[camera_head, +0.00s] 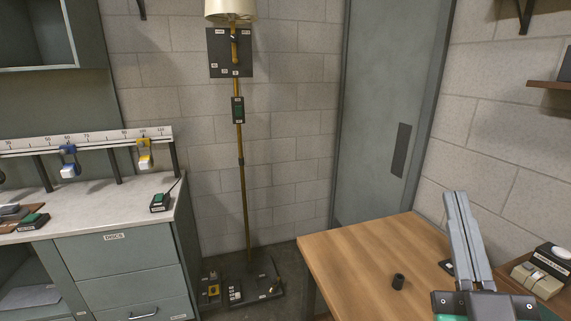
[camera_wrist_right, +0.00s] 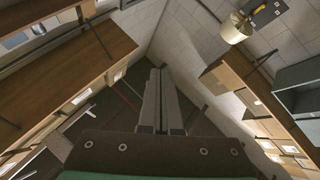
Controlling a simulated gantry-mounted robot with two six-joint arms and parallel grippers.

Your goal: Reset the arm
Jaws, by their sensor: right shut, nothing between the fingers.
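My right gripper (camera_head: 456,196) is at the lower right of the head view, above the right part of the wooden table. Its two long grey fingers point up and lie together, shut with nothing between them. The right wrist view also shows the shut fingers (camera_wrist_right: 160,75), pointing into open room. A tall lamp with a brass pole (camera_head: 242,185) and cream shade (camera_head: 230,10) stands by the block wall; its shade also shows in the right wrist view (camera_wrist_right: 236,27). My left gripper is not in view.
A grey cabinet (camera_head: 120,255) with a scale rail (camera_head: 90,139) stands at left. A beige box (camera_head: 538,281) is at far right. A grey door (camera_head: 385,110) is behind. The table's left part is clear.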

